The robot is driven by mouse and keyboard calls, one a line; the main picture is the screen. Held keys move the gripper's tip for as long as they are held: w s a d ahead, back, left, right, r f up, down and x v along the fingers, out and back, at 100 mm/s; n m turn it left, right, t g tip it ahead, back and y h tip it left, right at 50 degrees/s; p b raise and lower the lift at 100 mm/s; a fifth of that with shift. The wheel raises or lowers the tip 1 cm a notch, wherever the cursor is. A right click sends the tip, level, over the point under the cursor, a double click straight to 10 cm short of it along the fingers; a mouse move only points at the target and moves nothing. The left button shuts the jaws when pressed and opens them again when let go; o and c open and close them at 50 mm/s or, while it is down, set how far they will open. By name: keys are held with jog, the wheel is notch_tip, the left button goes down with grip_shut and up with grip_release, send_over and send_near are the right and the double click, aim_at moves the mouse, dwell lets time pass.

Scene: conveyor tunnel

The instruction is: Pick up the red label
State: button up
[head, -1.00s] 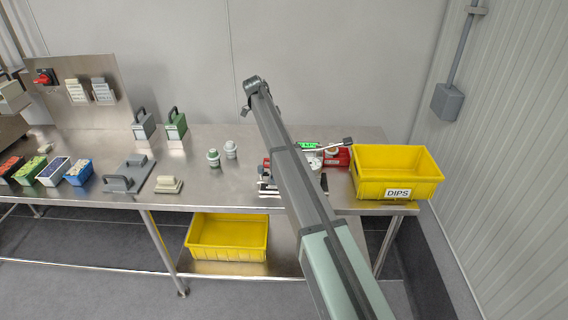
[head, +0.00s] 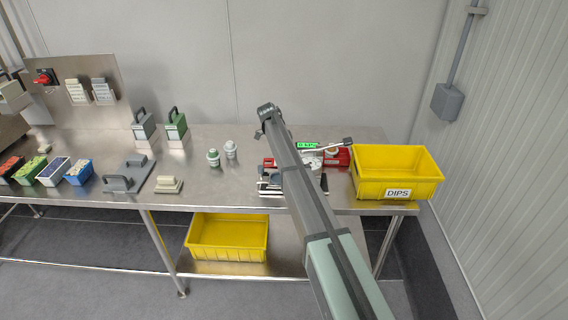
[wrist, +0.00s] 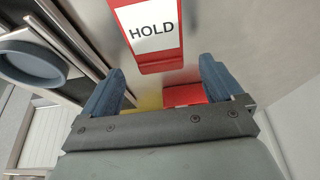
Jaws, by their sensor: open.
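The red label (wrist: 147,34) shows in the wrist view at the top centre. It has a white panel with the word HOLD, and its upper part is cut off by the picture edge. My gripper (wrist: 160,80) is open, its two blue fingers spread apart. The label is beyond the fingertips, roughly in line with the gap and apart from both fingers. In the head view my arm covers part of the bench, and I cannot make out the gripper or tell the label for sure.
In the head view, a yellow DIPS bin (head: 397,190) stands at the bench's right end. A red device (head: 341,157) and a green display (head: 307,146) are beside my arm. Two small round pieces (head: 222,155) stand to its left. A grey ring (wrist: 32,62) is left in the wrist view.

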jog(key=shift+x, duration=1)
jog(key=shift+c, duration=0.2)
jog(key=c, duration=1.1)
